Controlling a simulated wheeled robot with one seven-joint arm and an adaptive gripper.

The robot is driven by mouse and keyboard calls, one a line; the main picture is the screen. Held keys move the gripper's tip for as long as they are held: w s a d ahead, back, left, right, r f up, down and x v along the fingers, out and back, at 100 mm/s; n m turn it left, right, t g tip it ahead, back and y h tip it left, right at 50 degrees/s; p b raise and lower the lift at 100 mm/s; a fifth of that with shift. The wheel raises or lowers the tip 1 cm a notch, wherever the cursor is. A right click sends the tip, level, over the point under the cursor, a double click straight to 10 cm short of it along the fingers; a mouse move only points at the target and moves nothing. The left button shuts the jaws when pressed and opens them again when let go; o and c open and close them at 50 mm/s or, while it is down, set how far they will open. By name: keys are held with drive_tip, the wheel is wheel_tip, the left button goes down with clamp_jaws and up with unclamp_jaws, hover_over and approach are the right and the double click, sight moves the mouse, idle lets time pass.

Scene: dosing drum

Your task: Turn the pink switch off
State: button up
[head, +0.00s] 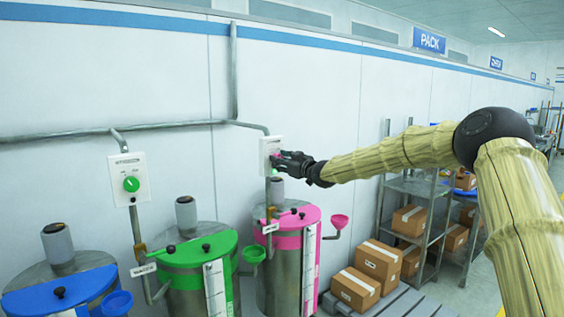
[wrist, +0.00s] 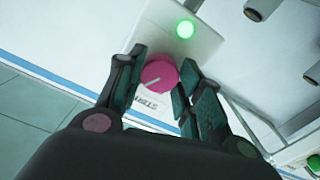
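The pink switch is a round pink knob (wrist: 159,72) with a pale pointer line, on a white switch box (wrist: 185,42) with a lit green lamp (wrist: 184,29). In the head view the white box (head: 270,146) is on the wall above the pink-lidded drum (head: 288,226), its knob mostly hidden by my gripper. My gripper (head: 283,160) reaches the box from the right. In the wrist view my gripper (wrist: 160,85) has its fingers apart, one on each side of the knob. I cannot tell whether they touch it.
A green switch (head: 131,184) sits on another wall box to the left. Green-lidded (head: 190,248) and blue-lidded (head: 60,293) drums stand left of the pink one. A metal shelf (head: 412,188) and cardboard boxes (head: 356,288) are on the right. Conduit (head: 60,135) runs along the wall.

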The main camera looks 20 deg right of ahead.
drive_tip(key=shift+c, duration=0.7)
drive_tip(key=shift+n+b, duration=0.3)
drive_tip(key=shift+b, duration=0.05)
drive_tip(key=shift+n+b, duration=5.6)
drive_tip(key=o, duration=1)
